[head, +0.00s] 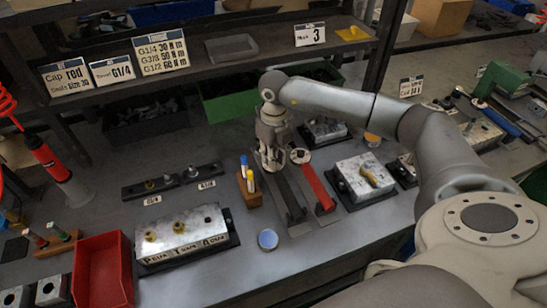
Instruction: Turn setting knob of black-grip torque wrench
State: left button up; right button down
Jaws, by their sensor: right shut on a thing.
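Two torque wrenches lie side by side on the bench in the middle of the head view. The black-grip torque wrench (291,203) is on the left, and the red-grip torque wrench (318,191) is on its right. My right gripper (271,167) points down at the far end of the black-grip wrench, shut on its setting knob. The knob itself is hidden by the fingers. A round pale end piece (300,156) shows just right of the gripper. My left gripper is not in view.
A pen holder (249,190) stands close left of the gripper. A valve block (365,177) on a black base is to the right, and an engraved metal block (182,235) is front left. A blue round lid (268,239) lies in front. The shelf (220,72) overhangs behind.

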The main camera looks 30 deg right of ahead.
dwell(0.4)
jog(key=c, duration=1.3)
grip_release()
notch_tip(320, 180, up, 12)
jog(key=shift+d, duration=0.1)
